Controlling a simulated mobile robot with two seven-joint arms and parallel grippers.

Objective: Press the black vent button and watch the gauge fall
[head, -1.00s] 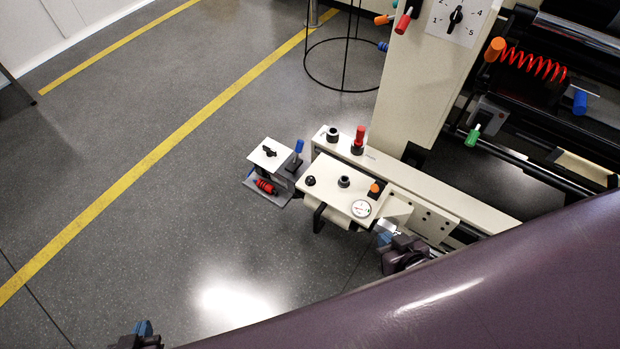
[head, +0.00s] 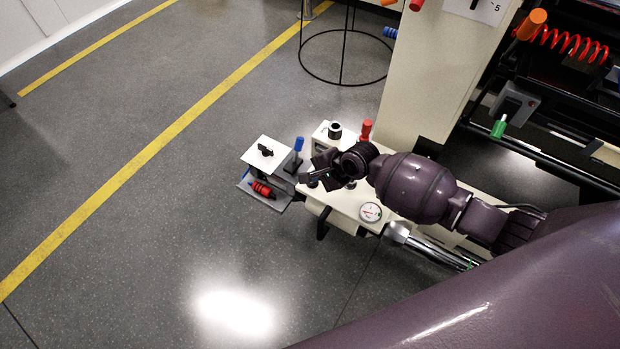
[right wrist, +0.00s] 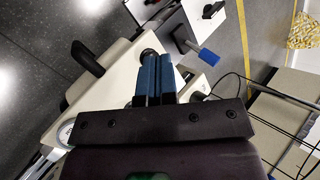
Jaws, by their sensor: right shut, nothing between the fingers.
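The cream panel (head: 340,203) carries a round white gauge (head: 370,212); its needle is too small to read. A black button (head: 312,182) sits at the panel's left corner. A second black knob (head: 350,184) is mostly hidden under my right arm. My right gripper (head: 322,172) is shut and empty, low over the panel beside the black button. In the right wrist view, its blue fingers (right wrist: 155,57) are together, with the black button (right wrist: 149,52) just beyond their tips; I cannot tell if they touch. The gauge (right wrist: 65,131) is partly hidden there. My left gripper is out of view.
A small white-topped stand (head: 266,153) with a blue handle (head: 298,144) and a red spring part (head: 262,189) adjoins the panel. A red knob (head: 366,130) stands behind it. A black handle (right wrist: 87,59) juts from the panel front. Floor on the left is clear.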

